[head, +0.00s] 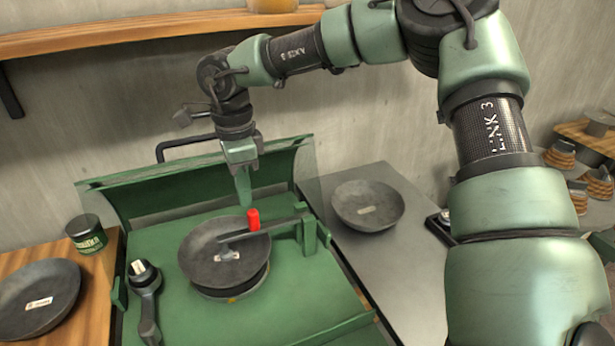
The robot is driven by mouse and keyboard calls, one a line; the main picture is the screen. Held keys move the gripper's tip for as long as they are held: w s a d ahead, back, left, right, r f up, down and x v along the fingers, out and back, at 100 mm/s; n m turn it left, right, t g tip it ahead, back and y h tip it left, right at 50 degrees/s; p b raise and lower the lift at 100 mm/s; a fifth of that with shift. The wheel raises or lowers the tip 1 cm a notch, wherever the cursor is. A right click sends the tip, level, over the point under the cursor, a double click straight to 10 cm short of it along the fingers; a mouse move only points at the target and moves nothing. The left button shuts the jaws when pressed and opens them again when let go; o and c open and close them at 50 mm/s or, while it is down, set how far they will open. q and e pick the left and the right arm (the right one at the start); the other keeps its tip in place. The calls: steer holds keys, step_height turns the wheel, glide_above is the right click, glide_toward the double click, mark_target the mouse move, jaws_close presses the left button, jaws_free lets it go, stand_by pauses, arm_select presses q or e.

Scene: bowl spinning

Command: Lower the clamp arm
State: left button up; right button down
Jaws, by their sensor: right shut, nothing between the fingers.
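The clamp arm (275,226) is a dark bar. It runs from a green bracket (310,234) on the right to over the middle of a dark bowl (200,262). A red grip (253,219) stands up on the bar. The bowl sits on a round base on the green machine bed. The clamp arm's end overlaps the inside of the bowl in the head view; I cannot tell whether it touches. My right gripper (244,200) points down, shut and empty, just above and slightly left of the red grip. A small gap or light contact there is unclear. My left gripper is out of view.
A green machine hood (190,192) with a clear shield stands behind. A lever with a dark knob (143,273) is at the left. Bowls lie on the wooden table (38,300) and grey counter (367,205). A green can (86,233) stands left. A shelf runs above.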

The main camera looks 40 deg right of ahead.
step_height(320, 180, up, 12)
steer(key=p, duration=0.8)
steer(key=shift+r, duration=0.1)
stand_by(0.6)
